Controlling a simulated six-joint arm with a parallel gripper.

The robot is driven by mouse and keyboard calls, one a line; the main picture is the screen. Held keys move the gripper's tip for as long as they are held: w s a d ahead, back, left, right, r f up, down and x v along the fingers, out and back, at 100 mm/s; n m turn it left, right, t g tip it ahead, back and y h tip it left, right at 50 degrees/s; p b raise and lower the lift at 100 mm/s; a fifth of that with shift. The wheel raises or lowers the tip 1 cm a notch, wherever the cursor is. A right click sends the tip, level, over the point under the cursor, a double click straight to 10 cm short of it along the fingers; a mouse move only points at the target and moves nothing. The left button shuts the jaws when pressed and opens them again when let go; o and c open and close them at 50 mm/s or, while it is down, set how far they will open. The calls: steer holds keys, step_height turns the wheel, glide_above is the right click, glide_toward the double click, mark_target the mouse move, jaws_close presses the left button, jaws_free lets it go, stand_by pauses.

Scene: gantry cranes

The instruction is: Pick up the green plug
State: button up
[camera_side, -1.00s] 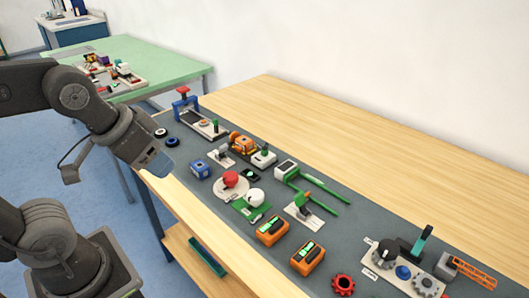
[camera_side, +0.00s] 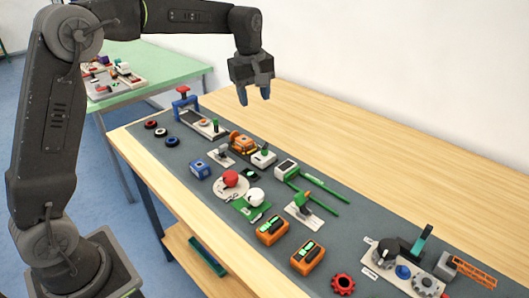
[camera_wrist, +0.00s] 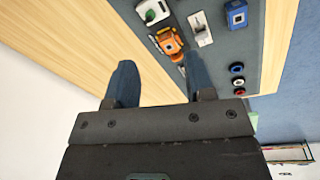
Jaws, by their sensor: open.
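Several small green parts stand on the grey mat, and I cannot tell for certain which one is the plug. In the side view, a green upright piece (camera_side: 301,198) sits on a white plate, a green knob (camera_side: 264,152) tops a white block, and a slim green peg (camera_side: 215,124) stands on a device at the mat's far end. My gripper (camera_side: 255,96) is open and empty, fingers down, high above the table and apart from everything. In the wrist view, my gripper (camera_wrist: 162,82) shows two blue fingers spread apart. The white block (camera_wrist: 152,11) is at its top edge.
An orange machine (camera_side: 242,143), a blue box (camera_side: 199,169), red and white domes and two orange boxes (camera_side: 272,230) crowd the grey mat. The bare wood (camera_side: 370,150) behind the mat is clear.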

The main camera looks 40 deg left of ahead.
mark_target(264, 146)
steer(key=w+a+f+n+g, duration=0.1)
steer(key=w+a+f+n, duration=0.25)
steer(key=w+f, duration=0.3)
steer(key=shift+n, duration=0.25)
steer(key=f, duration=1.4)
steer(key=shift+d+f, duration=0.1)
steer(key=shift+d, duration=0.3)
steer(key=shift+c, duration=0.4)
jaws_close()
